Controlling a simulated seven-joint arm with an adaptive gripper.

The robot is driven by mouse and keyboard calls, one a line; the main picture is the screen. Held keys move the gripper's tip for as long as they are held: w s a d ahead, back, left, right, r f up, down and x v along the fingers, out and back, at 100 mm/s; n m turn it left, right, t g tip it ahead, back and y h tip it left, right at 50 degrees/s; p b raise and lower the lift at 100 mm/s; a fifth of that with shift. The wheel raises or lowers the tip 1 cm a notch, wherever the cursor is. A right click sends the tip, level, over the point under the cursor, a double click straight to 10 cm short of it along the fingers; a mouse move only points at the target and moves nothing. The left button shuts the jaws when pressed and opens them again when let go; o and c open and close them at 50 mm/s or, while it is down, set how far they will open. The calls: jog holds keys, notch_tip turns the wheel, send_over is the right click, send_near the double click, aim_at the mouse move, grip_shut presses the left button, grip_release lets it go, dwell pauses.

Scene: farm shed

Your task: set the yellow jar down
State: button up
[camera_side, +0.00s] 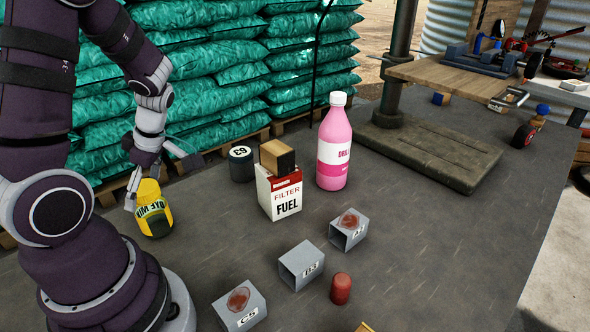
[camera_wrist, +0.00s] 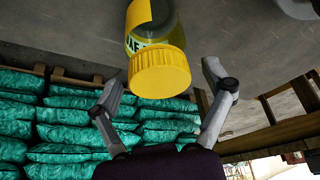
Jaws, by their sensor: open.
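The yellow jar (camera_side: 154,227) has a yellow lid and a label with dark lettering. In the side view it stands about upright on the dark table near its left edge. My gripper (camera_side: 158,178) is open above and around the top of the jar. In the wrist view the jar's ribbed yellow lid (camera_wrist: 160,75) lies ahead of my open gripper (camera_wrist: 161,73), with a finger apart on each side. Clear gaps show between the lid and both fingers. The jar's base is hidden in the wrist view.
A dark can (camera_side: 241,165), a fuel filter box (camera_side: 284,198) with a block on top and a pink bottle (camera_side: 334,150) stand to the right. Grey open boxes (camera_side: 301,265) and a red cylinder (camera_side: 341,289) are in front. Green sacks (camera_side: 225,60) are stacked behind the table.

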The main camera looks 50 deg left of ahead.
jog(key=v, duration=1.2)
jog(key=w+d+r+m+t+h, duration=0.1)
jog(key=w+d+m+t+h, duration=0.2)
jog(key=m, duration=2.4)
jog(key=d+t, duration=0.5)
jog(key=d, duration=0.6)
jog(key=shift+d+r+t, duration=0.15)
jog(key=shift+r+t, duration=0.25)
